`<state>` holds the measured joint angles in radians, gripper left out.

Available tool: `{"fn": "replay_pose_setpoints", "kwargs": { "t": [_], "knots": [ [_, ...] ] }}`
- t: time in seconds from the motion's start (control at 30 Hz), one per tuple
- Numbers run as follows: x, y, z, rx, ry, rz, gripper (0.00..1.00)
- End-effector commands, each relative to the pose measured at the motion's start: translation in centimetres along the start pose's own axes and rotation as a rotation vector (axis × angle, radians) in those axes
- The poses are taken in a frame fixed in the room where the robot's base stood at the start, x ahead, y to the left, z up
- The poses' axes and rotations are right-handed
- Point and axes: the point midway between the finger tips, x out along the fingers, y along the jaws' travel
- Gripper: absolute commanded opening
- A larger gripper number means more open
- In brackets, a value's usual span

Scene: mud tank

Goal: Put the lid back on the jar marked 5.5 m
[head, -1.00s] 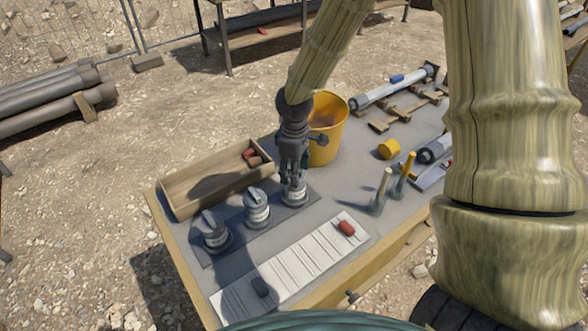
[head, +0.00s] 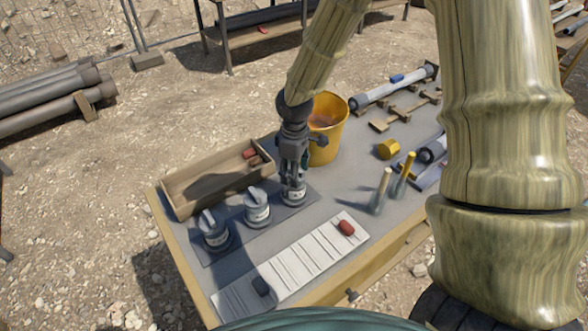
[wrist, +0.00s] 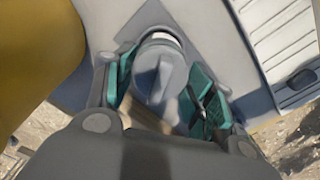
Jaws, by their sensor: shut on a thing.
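Three white jars stand in a row on a dark grey mat (head: 206,252): the left jar (head: 216,239), the middle jar (head: 258,214) and the right jar (head: 293,197). Grey lids with raised grips top the left and middle jars. Their labels are too small to read. My gripper (head: 292,176) points down at the right jar. In the wrist view, my gripper's green pads (wrist: 160,92) are on either side of a round grey lid (wrist: 158,72) with a raised grip, and shut on it. A white rim shows just past the lid; I cannot tell whether the lid is fully seated.
A wooden tray (head: 180,202) with red pieces lies behind the jars. A yellow bucket (head: 330,135) stands close behind my gripper. A pale slotted board (head: 300,262) with a red piece (head: 346,228) lies in front. Two upright-handled tools (head: 381,190) stand to the right.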

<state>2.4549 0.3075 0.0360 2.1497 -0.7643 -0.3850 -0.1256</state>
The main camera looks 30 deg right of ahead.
Motion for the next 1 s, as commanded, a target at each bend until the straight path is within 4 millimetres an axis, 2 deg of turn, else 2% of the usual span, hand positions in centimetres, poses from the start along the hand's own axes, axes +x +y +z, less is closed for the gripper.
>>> {"fn": "replay_pose_setpoints", "kwargs": {
  "t": [0.47, 0.5, 0.63, 0.87, 0.9, 1.0],
  "knots": [
    [0.03, 0.00, 0.00, 0.000, 0.000, 0.000, 0.35],
    [0.03, 0.00, 0.00, 0.000, 0.000, 0.000, 0.56],
    [0.03, 0.00, 0.00, 0.000, 0.000, 0.000, 0.79],
    [0.03, 0.00, 0.00, 0.000, 0.000, 0.000, 0.79],
    [0.03, 0.00, 0.00, 0.000, 0.000, 0.000, 0.81],
    [0.03, 0.00, 0.00, 0.000, 0.000, 0.000, 0.97]
  ]
}}
